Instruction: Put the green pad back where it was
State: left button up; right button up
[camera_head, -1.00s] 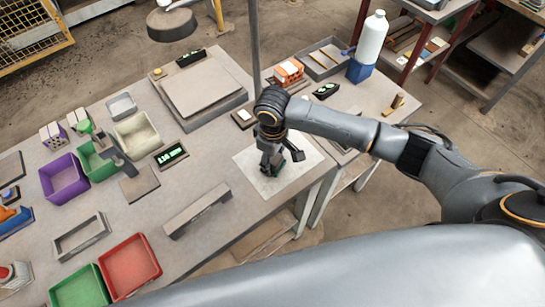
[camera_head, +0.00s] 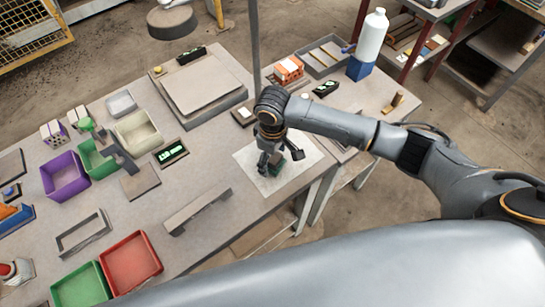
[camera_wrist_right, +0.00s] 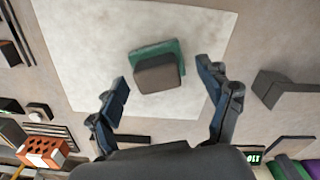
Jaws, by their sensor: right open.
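The green pad (camera_wrist_right: 172,47) lies on a pale square sheet (camera_wrist_right: 80,35) in the right wrist view. A grey-brown block (camera_wrist_right: 158,74) is on top of it and hides part of it; I cannot tell if the two are one piece. My right gripper (camera_wrist_right: 163,76) is open, with one finger on each side of the block and a gap to both. In the head view my right gripper (camera_head: 280,159) is low over the sheet (camera_head: 250,158) near the bench's front edge, and it hides most of the pad. My left gripper is not in view.
A grey bracket (camera_head: 197,211) lies left of the sheet. A display with green digits (camera_head: 172,153), a flat grey platform (camera_head: 205,85), an orange brick (camera_head: 288,70) and a white bottle (camera_head: 371,38) stand around. A thin upright post (camera_head: 254,45) rises behind my right gripper.

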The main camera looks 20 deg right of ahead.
notch_tip(320, 180, up, 12)
jog(key=b, duration=0.2)
